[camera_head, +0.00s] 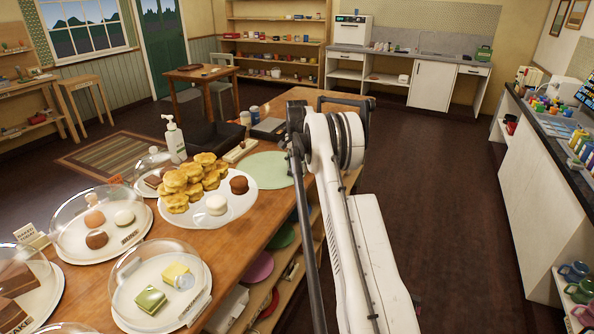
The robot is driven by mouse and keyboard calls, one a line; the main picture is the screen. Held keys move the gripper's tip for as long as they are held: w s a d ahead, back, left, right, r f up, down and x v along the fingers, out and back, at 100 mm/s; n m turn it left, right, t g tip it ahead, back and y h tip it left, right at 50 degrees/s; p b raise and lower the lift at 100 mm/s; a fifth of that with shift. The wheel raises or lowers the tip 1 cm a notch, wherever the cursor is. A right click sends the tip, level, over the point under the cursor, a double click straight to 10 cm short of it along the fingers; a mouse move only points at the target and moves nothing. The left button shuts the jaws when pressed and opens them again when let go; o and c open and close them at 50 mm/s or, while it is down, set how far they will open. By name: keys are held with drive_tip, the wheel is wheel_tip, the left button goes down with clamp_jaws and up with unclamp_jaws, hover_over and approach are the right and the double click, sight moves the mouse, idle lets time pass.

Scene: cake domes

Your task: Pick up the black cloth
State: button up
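I cannot pick out a black cloth for certain. A dark flat item (270,129) lies on the far part of the wooden counter, beside two small cans; it is too small to tell whether it is cloth. A black, tray-like shape (214,138) is to its left, behind the pump bottle. My white arm reaches up from the bottom right of centre and covers part of the counter's right edge. My gripper cannot be made out; the arm's dark joints hide what is behind them.
The wooden counter (240,225) holds a plate of pastries (235,208), glass-domed cakes (160,285), a pump bottle (174,138) and a green round mat (269,170). Shelves with plates are below its right edge. The dark floor (440,210) to the right is clear.

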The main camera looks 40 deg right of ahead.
sight(297, 167)
drive_tip(key=shift+c, duration=0.3)
drive_tip(key=shift+r, duration=0.6)
wheel_tip(297, 167, up, 3)
drive_tip(key=shift+f+b, duration=0.15)
drive_tip(key=shift+b, duration=0.2)
drive_tip(key=w+a+r+b, duration=0.1)
drive_tip(key=w+a+r, duration=0.2)
drive_tip(key=a+r, duration=0.4)
drive_tip(key=a, duration=0.4)
drive_tip(key=shift+w, duration=0.3)
drive_tip(key=o, duration=0.4)
drive_tip(key=shift+c, duration=0.2)
clamp_jaws()
drive_tip(key=shift+a, duration=0.15)
